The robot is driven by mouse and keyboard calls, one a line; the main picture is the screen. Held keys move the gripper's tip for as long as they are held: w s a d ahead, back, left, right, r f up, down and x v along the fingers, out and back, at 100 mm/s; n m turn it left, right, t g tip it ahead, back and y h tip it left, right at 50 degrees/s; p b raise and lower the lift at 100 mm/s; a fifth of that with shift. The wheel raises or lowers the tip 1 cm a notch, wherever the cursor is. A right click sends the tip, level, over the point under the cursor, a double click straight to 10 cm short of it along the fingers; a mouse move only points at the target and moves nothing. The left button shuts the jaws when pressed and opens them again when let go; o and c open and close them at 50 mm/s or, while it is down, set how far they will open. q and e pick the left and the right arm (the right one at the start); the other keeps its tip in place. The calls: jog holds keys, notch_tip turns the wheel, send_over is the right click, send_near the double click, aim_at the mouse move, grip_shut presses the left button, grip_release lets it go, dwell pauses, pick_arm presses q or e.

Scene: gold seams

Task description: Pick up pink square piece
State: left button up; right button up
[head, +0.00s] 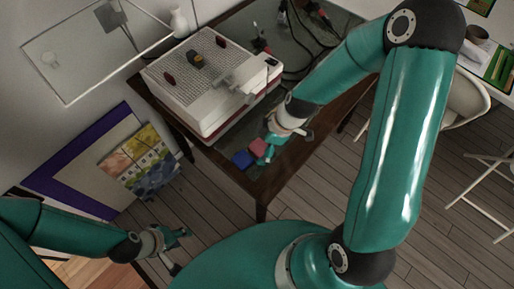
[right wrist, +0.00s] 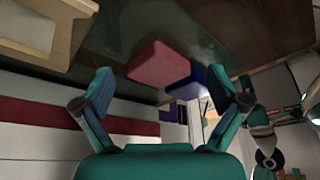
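The pink square piece (head: 257,147) lies on the dark table top near its front corner, and a blue piece (head: 242,159) sits right beside it. In the right wrist view the pink piece (right wrist: 159,65) shows ahead of and between the open fingers, with the blue piece (right wrist: 188,84) partly behind it. My right gripper (right wrist: 165,92) is open and empty; in the head view it (head: 268,152) is right by the pink piece. Whether a finger touches the piece cannot be told. My left gripper (head: 180,252) is open and empty, low on the left, away from the table.
A large white and red box-like device (head: 208,85) stands on the table (head: 225,170) close to the pieces. Cables (head: 290,50) lie at the back of the table. Framed pictures (head: 90,165) lean at the wall on the left. A white folding chair (head: 490,190) stands at right.

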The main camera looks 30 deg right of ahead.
jog(key=c, duration=1.1)
jog(key=shift+o, duration=0.2)
jog(key=shift+r, duration=0.15)
